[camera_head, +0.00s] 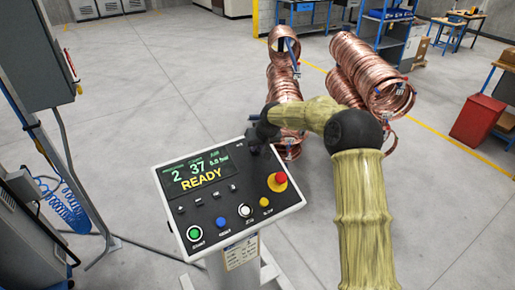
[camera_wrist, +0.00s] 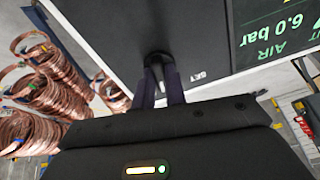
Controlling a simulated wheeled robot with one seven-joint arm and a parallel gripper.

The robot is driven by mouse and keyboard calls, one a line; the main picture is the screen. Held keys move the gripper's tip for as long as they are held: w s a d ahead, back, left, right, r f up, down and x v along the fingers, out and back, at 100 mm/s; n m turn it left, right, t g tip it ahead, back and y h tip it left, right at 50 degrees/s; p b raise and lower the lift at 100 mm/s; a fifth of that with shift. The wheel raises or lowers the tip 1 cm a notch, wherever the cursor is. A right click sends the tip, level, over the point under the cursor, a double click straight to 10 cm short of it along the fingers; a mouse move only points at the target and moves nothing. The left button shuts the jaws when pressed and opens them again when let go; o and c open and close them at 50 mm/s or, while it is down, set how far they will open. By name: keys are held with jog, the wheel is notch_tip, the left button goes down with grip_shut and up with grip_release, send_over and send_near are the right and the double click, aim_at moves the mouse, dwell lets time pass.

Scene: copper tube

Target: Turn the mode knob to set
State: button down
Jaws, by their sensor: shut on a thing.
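The control panel (camera_head: 225,215) is a grey box with a dark sloping face on a stand, low in the middle of the head view. The mode knob (camera_wrist: 157,58) is a small black knob on the panel's dark face in the wrist view. My gripper (camera_wrist: 160,82) is shut on it, with one finger on either side. A white SET label (camera_wrist: 197,76) is printed to the right of the knob in the wrist view. In the head view my gripper (camera_head: 256,141) is at the panel's upper right corner and hides the knob, so its pointing direction cannot be told.
The lit screen (camera_head: 198,170) reads READY. A red stop button (camera_head: 278,180) on a yellow base and several coloured buttons (camera_head: 222,223) sit below my gripper. Copper coils (camera_head: 284,80) stand behind the panel. The floor to the left is mostly clear.

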jog(key=n, duration=0.5)
jog(key=shift+n, duration=0.4)
jog(key=n, duration=0.6)
jog(key=shift+w+g+y, duration=0.1)
jog(key=shift+g+y, duration=0.3)
jog(key=c, duration=1.4)
grip_release()
jog(key=shift+c, duration=0.2)
jog(key=b+v, duration=0.5)
jog(key=v, duration=1.2)
jog(key=shift+r, duration=0.25)
